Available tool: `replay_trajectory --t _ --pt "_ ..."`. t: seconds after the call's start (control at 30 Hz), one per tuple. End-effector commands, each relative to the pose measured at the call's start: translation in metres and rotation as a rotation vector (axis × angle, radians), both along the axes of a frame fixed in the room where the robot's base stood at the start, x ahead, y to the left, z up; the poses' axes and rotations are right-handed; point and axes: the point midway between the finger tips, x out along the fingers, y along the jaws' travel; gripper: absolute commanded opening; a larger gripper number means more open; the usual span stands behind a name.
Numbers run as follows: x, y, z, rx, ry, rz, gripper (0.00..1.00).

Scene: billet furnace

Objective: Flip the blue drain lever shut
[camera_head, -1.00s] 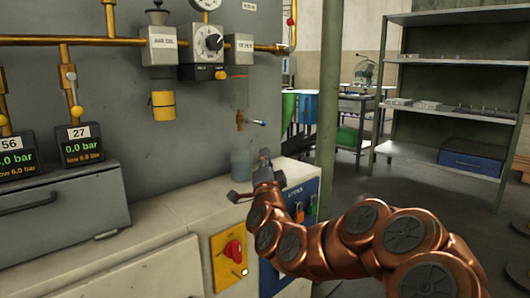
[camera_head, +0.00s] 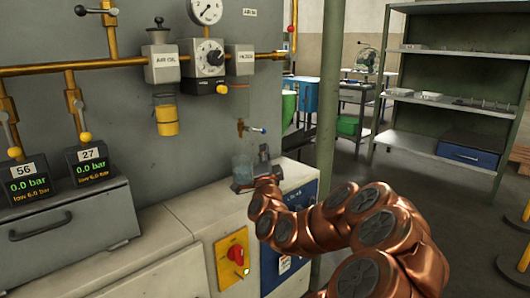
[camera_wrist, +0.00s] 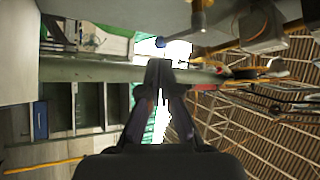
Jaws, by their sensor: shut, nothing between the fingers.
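The blue drain lever (camera_head: 259,130) sticks out to the right from a small brass drain valve (camera_head: 241,126) under the regulator's filter. It also shows in the wrist view (camera_wrist: 160,42), just above my fingertips in the picture, with a small gap. My gripper (camera_head: 264,150) is just below the lever in the head view, over the counter. In the wrist view my gripper (camera_wrist: 158,65) has its fingers together with nothing between them. I cannot tell how far in depth the fingertips are from the lever.
A clear cup (camera_head: 243,168) stands on the counter (camera_head: 180,222) under the valve, close beside my gripper. A yellow panel with a red knob (camera_head: 235,254) is below. A green post (camera_head: 327,115) and a shelf rack (camera_head: 455,85) stand to the right.

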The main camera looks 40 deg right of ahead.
Motion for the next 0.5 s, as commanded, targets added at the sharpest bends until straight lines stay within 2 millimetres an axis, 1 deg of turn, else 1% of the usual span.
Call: replay_trajectory --t 0.2,0.5 --pt "0.016 -0.013 0.008 0.000 -0.001 0.001 0.00" --pt "0.032 -0.029 0.018 -0.002 -0.001 0.000 0.00"
